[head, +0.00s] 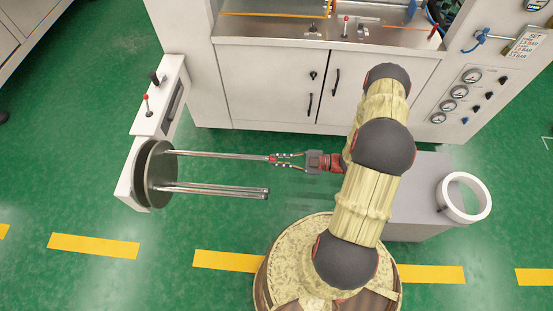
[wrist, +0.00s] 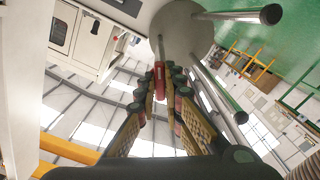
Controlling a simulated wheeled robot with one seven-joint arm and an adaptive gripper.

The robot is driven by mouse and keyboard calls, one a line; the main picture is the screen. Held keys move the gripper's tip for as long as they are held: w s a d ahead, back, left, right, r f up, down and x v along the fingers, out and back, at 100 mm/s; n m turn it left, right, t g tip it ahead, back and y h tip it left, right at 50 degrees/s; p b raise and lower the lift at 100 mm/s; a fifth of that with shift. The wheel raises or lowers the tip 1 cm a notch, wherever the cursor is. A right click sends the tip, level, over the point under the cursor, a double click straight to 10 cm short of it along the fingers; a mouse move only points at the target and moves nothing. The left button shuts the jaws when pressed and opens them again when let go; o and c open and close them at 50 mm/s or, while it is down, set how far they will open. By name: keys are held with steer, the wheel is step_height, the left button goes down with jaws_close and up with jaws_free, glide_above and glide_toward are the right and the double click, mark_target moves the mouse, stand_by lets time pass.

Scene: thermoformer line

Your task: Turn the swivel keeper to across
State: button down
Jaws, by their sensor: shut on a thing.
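A small red swivel keeper (head: 272,159) sits at the free end of the upper long metal rod (head: 220,155) of the round reel holder (head: 158,180). My gripper (head: 279,160) comes from the right and is shut on the keeper at the rod's tip. In the wrist view the red keeper (wrist: 159,70) shows between my gripper's fingertips (wrist: 161,82), with the rod and the pale disc (wrist: 185,28) behind it. The fingers hide part of the keeper, and I cannot tell its exact angle about the rod.
Other metal rods (head: 225,190) stick out from the disc below the held one. A white post with a red-knobbed lever (head: 146,98) stands at left. The machine cabinet (head: 270,85) is behind. A grey box with a white ring (head: 463,197) is at right. Green floor is open around the rods.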

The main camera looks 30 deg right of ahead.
steer(key=shift+n, duration=1.5)
steer(key=shift+n, duration=1.3)
steer(key=shift+n, duration=1.5)
